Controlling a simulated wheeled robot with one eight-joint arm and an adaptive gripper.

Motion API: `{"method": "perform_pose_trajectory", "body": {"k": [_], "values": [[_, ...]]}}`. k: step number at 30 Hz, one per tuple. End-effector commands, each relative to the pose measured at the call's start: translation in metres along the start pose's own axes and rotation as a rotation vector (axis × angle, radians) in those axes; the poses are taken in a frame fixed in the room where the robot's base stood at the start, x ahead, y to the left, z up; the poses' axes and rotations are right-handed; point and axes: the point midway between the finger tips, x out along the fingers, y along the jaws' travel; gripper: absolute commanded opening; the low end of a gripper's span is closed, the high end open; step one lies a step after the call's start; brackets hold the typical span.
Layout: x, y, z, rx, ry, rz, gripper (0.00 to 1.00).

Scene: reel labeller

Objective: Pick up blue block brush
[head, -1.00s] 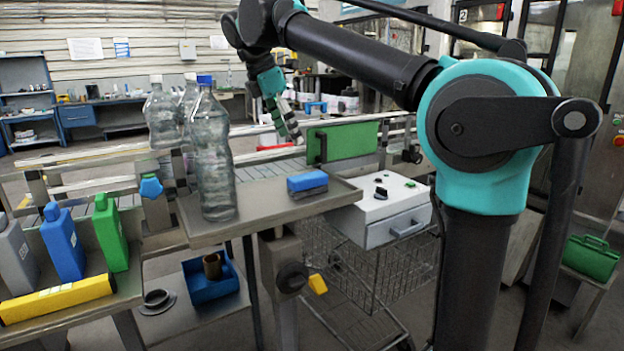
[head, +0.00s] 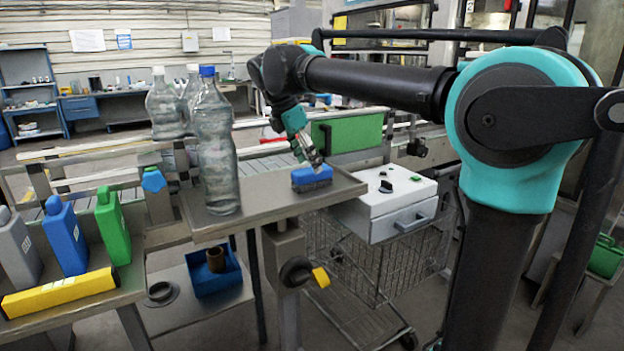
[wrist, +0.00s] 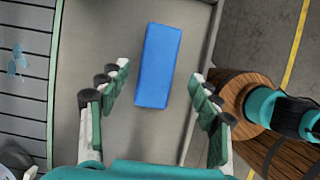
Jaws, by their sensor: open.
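The blue block brush (head: 312,178) lies on the small grey metal table (head: 270,206), blue side up with a dark bristle layer below. In the wrist view the brush (wrist: 158,66) is a blue rectangle, slightly tilted, lying ahead of the fingertips and roughly between their lines. My gripper (head: 313,160) is just above and behind the brush in the head view, pointing down. In the wrist view my gripper (wrist: 163,80) has its fingers wide apart with nothing between them. I cannot tell the exact height gap.
A clear bottle with a blue cap (head: 214,140) stands on the same table to the left. A white control box (head: 385,205) is at the table's right. A green panel (head: 347,134) stands behind. The tabletop between bottle and brush is clear.

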Motion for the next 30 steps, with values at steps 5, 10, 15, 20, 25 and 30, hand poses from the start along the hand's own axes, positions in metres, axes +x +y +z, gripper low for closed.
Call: {"method": "perform_pose_trajectory", "body": {"k": [5, 10, 15, 20, 25, 30], "values": [[0.024, 0.004, -0.001, 0.002, 0.0, 0.0, 0.64], [0.044, 0.004, -0.002, 0.001, 0.0, -0.003, 0.64], [0.049, 0.004, -0.002, 0.001, 0.0, -0.004, 0.64], [0.049, 0.004, -0.002, 0.001, 0.0, -0.003, 0.64], [0.049, 0.004, -0.002, 0.001, 0.0, -0.004, 0.64], [0.051, 0.004, -0.003, 0.001, 0.0, -0.004, 0.64]]}}
